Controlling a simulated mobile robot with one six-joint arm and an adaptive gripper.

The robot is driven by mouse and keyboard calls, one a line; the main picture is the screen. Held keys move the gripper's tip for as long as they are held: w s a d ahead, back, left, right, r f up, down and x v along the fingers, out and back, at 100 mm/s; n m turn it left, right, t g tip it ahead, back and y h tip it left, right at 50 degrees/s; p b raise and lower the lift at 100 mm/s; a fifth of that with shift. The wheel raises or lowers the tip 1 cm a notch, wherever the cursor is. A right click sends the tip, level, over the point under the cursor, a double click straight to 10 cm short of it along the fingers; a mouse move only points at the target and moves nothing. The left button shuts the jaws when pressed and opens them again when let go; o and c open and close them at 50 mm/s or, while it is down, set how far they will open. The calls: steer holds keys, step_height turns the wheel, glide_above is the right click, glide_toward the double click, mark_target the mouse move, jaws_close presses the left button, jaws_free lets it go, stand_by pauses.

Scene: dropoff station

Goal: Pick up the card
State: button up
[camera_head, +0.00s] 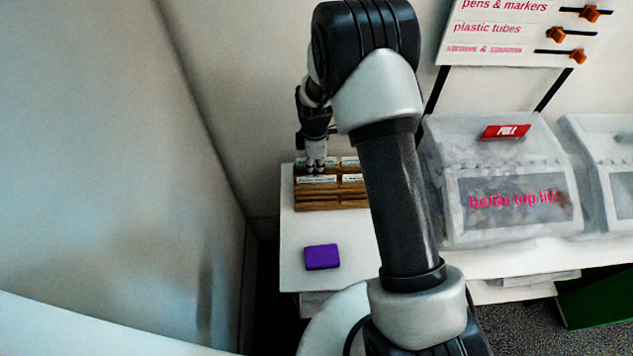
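Several white cards (349,178) stand in a wooden holder (330,195) on the white table. My gripper (316,168) points down at the holder's left part, close to the cards there. It partly hides them. It is too small to tell whether its fingers are open or shut, or whether they touch a card. My arm hides the holder's right end.
A purple block (322,257) lies on the white table (298,228) in front of the holder. A clear bin marked "bottle top lids" (500,190) stands to the right, below a sign (520,30). A pale wall (110,150) is on the left.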

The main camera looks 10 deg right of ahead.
mark_target(317, 182)
steer(key=f+b, duration=0.1)
steer(key=f, duration=0.4)
steer(key=shift+d, duration=0.2)
steer(key=shift+c, duration=0.5)
jaws_close()
steer(key=shift+r, duration=0.1)
